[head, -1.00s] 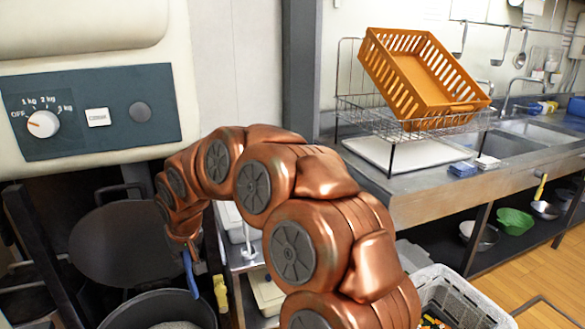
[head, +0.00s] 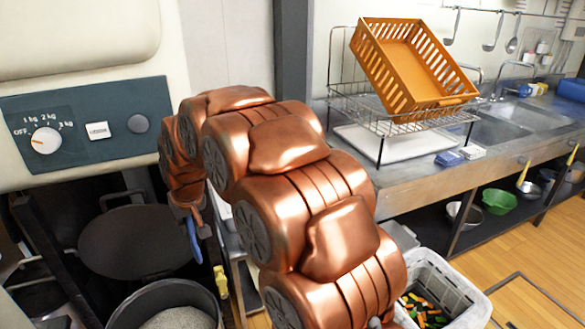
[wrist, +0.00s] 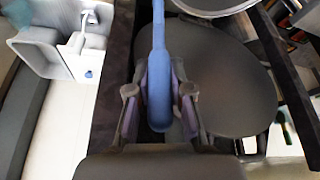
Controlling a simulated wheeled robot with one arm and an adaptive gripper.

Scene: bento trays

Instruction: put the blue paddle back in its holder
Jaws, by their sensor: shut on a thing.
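The blue paddle (wrist: 158,65) is held in my gripper (wrist: 158,95), its length running up the middle of the wrist view between the two fingers. The fingers are shut on its rounded near end. In the head view the paddle (head: 193,240) hangs below my gripper (head: 186,208), above and beside the rice pot. Its upper part is hidden by the gripper. A pale grey box-like fixture (wrist: 35,52) with a small blue dot shows at the upper left of the wrist view. I cannot tell whether this is the holder.
A pot (head: 122,312) with rice stands at lower left, before a dark round lid (head: 140,245). A pale machine with a dial panel (head: 85,125) hangs above. A yellow object (head: 220,283) is right of the pot. A white crate (head: 462,290) stands at lower right.

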